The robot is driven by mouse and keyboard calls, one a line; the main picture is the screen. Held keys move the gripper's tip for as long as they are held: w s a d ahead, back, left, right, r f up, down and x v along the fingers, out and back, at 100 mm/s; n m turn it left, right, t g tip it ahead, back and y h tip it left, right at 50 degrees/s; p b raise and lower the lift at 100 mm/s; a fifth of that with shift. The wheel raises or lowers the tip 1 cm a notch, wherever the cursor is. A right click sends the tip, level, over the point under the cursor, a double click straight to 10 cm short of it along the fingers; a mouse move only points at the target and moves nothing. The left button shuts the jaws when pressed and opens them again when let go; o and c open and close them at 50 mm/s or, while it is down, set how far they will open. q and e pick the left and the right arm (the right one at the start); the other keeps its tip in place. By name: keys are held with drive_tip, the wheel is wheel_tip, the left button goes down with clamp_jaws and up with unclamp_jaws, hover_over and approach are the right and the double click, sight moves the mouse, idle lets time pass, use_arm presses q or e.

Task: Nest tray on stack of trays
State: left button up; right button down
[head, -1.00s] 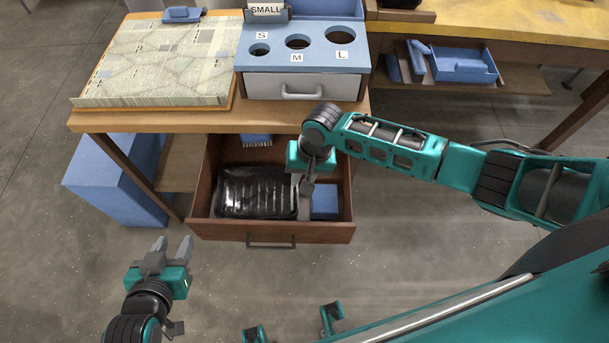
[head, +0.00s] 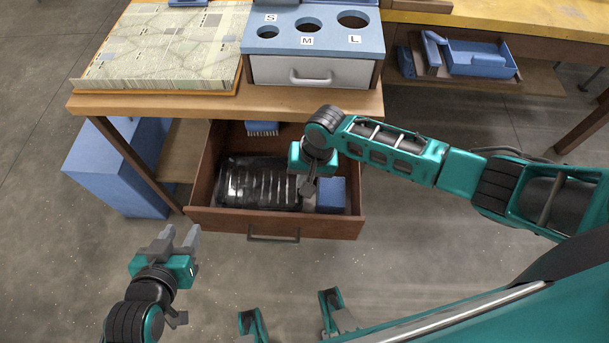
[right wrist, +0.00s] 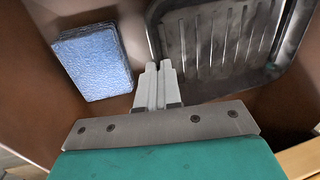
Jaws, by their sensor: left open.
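Black ribbed plastic trays (head: 256,208) lie in the open drawer. How many are stacked there I cannot tell. My right gripper (head: 307,190) reaches down into the drawer at the right edge of the trays. In the right wrist view its two fingers (right wrist: 158,65) are close together at the rim of a black tray (right wrist: 153,35), with the rim running in line between them. The contact itself is partly hidden by the fingers. My left gripper (head: 180,236) is open and empty, low at the left in front of the table.
The wooden drawer (head: 272,226) sticks out under the worktable. It also holds a blue stack (head: 332,194) on the right and a blue item (head: 262,128) at the back. A blue sizing box (head: 312,65) and a patterned board (head: 165,50) are on the tabletop.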

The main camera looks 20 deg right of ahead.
idle(0.4)
wheel_tip(320, 180, up, 2)
drive_tip(key=shift+r+p, duration=0.1)
drive_tip(key=shift+p, duration=1.15)
drive_tip(key=shift+r+p, duration=0.35)
drive_tip(key=shift+p, duration=0.15)
drive_tip(key=shift+r, duration=0.2)
use_arm(q)
wheel_tip(320, 180, up, 7)
drive_tip(key=a+p, duration=0.1)
drive_tip(key=p, duration=0.4)
drive_tip(key=shift+s, duration=0.25)
use_arm(e)
wheel_tip(320, 180, up, 4)
drive_tip(key=shift+f, duration=0.15)
